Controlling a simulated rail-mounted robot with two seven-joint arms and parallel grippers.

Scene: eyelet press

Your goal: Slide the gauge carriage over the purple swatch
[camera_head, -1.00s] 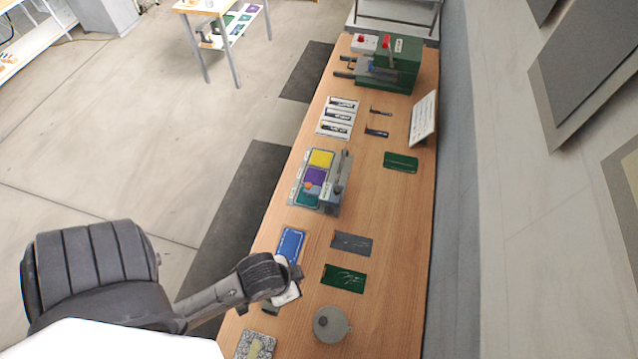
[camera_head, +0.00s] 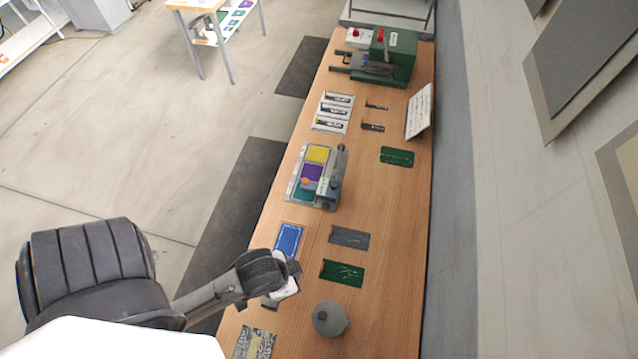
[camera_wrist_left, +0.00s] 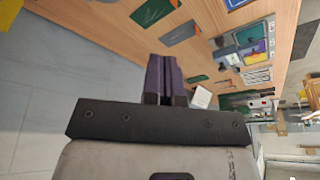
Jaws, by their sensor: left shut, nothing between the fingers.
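The gauge (camera_head: 312,201) stands midway along the wooden bench in the head view, with yellow (camera_head: 318,154), purple (camera_head: 311,172) and teal (camera_head: 303,194) swatches in a row. Its grey carriage (camera_head: 332,180) has an orange knob (camera_head: 305,182) near the border of purple and teal; exactly how it covers them is too small to tell. In the left wrist view the purple swatch (camera_wrist_left: 252,48) shows toward the right. My left gripper (camera_head: 287,284) is over the near part of the bench, apart from the gauge. Its fingers (camera_wrist_left: 164,75) are shut and empty. My right gripper is out of view.
A blue card (camera_head: 289,239) lies between my left gripper and the gauge. A grey card (camera_head: 349,237), a green card (camera_head: 342,273) and a round grey lidded object (camera_head: 330,319) lie to the right. A green press (camera_head: 390,58) stands at the far end.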

